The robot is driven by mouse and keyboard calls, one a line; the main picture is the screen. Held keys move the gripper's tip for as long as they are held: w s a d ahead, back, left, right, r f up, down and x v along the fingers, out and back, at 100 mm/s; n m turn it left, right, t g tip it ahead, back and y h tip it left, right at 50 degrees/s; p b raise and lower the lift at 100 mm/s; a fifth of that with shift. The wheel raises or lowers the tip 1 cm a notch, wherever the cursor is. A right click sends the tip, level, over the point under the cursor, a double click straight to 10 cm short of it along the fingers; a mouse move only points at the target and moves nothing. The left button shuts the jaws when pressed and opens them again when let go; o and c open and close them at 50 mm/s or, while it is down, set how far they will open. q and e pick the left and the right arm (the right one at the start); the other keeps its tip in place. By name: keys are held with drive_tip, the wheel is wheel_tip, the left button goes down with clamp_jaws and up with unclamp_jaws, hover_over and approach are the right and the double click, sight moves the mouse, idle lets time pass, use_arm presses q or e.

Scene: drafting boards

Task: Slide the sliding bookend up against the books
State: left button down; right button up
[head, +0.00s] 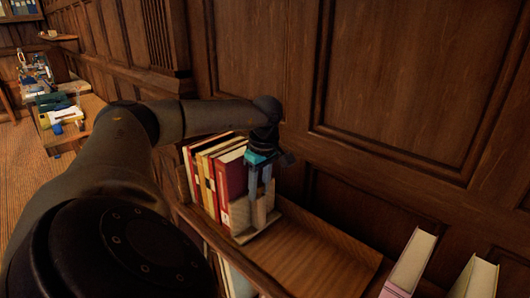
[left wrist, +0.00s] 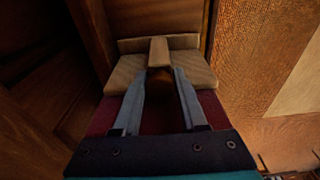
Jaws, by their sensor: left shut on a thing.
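The sliding bookend (head: 241,214) is pale wood and stands upright on the shelf, just right of the row of books (head: 209,172). The books are red, cream and yellow, with a wide dark red one at the bookend's end. In the left wrist view the bookend (left wrist: 126,72) has a raised middle rib, and dark red book (left wrist: 104,117) shows close beside it. I cannot tell whether they touch. My left gripper (head: 262,200) points down and is shut on the bookend's rib; its fingers (left wrist: 163,72) lie on both sides of it. My right gripper is not in view.
The shelf (head: 315,252) is bare to the right of the bookend. More books (head: 410,262) stand farther right. A panelled wood wall (head: 400,80) rises close behind. A cluttered table (head: 75,118) stands at the far left.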

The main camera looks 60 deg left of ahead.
use_arm(q)
drive_tip(key=shift+s+a, duration=0.15)
drive_tip(key=shift+a, duration=0.5)
drive_tip(key=shift+c, duration=2.2)
unclamp_jaws()
drive_tip(key=r+p, duration=0.3)
drive_tip(key=d+r+p, duration=0.1)
drive_tip(key=r+p, duration=0.5)
drive_tip(key=r, duration=0.1)
drive_tip(key=shift+d, duration=0.15)
